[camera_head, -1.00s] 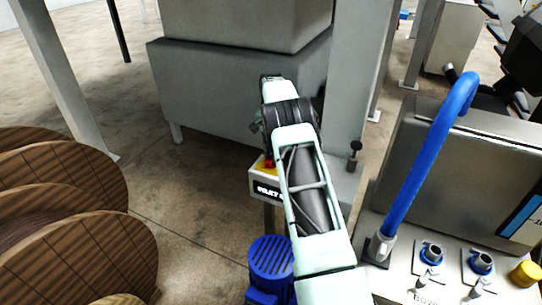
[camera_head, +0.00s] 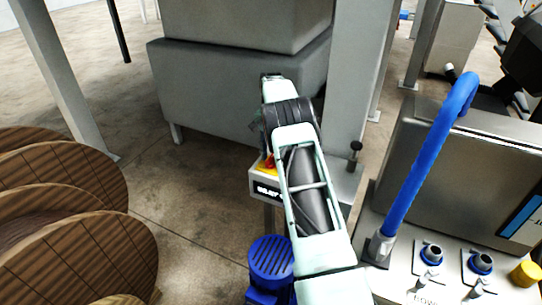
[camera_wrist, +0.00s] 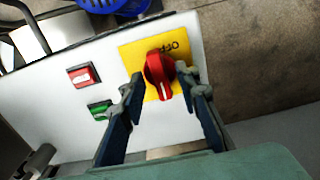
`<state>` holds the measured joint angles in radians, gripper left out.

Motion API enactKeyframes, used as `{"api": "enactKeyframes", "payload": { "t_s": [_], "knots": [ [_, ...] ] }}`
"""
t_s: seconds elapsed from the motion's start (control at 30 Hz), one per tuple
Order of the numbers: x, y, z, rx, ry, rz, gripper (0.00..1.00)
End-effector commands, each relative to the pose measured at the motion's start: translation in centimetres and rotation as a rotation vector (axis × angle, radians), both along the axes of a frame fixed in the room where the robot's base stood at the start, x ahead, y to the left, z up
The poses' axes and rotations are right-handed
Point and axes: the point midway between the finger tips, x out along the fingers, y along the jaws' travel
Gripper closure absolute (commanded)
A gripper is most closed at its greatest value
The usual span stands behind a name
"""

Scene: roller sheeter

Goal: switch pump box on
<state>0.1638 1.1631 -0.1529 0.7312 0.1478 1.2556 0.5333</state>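The pump box (camera_head: 263,189) is a white-faced box on a post, partly hidden behind my arm in the head view. In the wrist view its white panel (camera_wrist: 60,115) carries a yellow plate (camera_wrist: 129,55) with a red rotary knob (camera_wrist: 160,75). The knob's handle points down the picture, towards my gripper. My gripper (camera_wrist: 163,82) is open, with one finger on each side of the knob and small gaps showing. In the head view the red knob (camera_head: 269,161) shows just left of my arm; my fingers are mostly hidden there.
A red button (camera_wrist: 84,75) and a green button (camera_wrist: 100,109) sit left of the knob. A blue motor (camera_head: 271,262) stands below the box. Wooden discs (camera_head: 80,245) stand at left; a metal machine with a blue pipe (camera_head: 425,160) is at right.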

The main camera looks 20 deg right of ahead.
Motion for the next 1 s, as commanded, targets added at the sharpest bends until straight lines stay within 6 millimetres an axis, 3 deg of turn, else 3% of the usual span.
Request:
{"api": "enactKeyframes", "payload": {
  "t_s": [0.5,0.7,1.0],
  "knots": [
    [0.1,0.0,9.8,-0.001,-0.004,0.0,0.7],
    [0.1,0.0,11.5,-0.001,-0.002,0.0,0.7],
    [0.0,0.0,11.7,0.0,-0.001,-0.001,0.7]
  ]
}}
